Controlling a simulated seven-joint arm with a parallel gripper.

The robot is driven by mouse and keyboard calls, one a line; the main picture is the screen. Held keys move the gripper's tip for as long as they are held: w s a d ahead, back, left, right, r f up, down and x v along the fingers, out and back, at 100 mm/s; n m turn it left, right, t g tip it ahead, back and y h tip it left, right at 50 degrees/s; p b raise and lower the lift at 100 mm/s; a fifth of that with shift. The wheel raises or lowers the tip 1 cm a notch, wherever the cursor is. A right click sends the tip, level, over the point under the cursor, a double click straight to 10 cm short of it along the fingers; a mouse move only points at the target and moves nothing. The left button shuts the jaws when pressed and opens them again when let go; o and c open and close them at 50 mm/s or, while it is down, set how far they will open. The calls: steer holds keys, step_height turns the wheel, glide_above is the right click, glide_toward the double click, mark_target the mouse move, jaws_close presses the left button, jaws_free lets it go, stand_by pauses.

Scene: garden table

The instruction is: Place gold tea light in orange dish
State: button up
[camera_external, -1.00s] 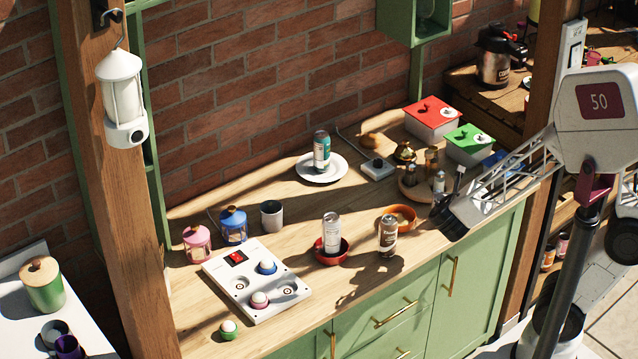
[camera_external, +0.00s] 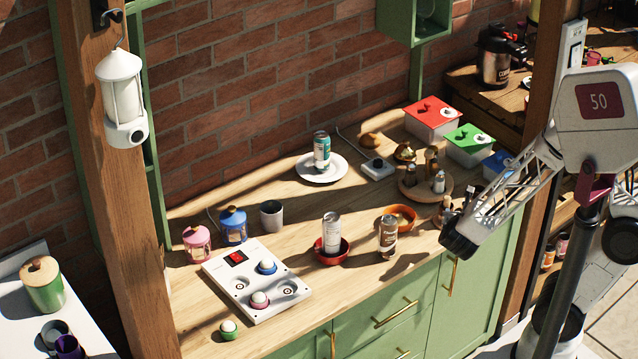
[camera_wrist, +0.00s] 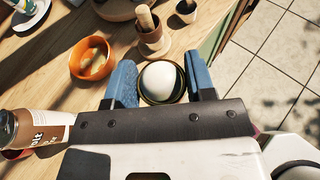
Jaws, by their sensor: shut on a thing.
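The gold tea light (camera_wrist: 160,82), a white dome in a thin gold-coloured rim, sits between the blue fingers of my gripper (camera_wrist: 162,80) in the wrist view. The fingers are shut on it from both sides. In the outside view my gripper (camera_external: 458,243) is at the front edge of the counter, right of the orange dish (camera_external: 391,209); the tea light is hidden there. In the wrist view the orange dish (camera_wrist: 80,68) stands up and left of my gripper, apart from it, with pale tan shapes inside that I cannot identify.
A brown-and-white can (camera_external: 388,238) stands just in front of the dish, and another can (camera_external: 331,232) stands in a red bowl (camera_external: 341,257). A round wooden tray (camera_external: 408,190) with small jars is behind. A wooden mortar with pestle (camera_wrist: 152,38) is close beyond my gripper.

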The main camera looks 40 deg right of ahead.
stand_by(0.4)
glide_above(405, 215)
steer(key=s, duration=0.4)
steer(key=shift+a+f, duration=0.25)
steer(key=shift+f, duration=0.55)
steer(key=shift+f, duration=0.1)
steer(key=shift+f, duration=1.65)
steer(key=shift+f, duration=0.6)
steer(key=o, duration=0.9)
steer(key=shift+r, duration=0.1)
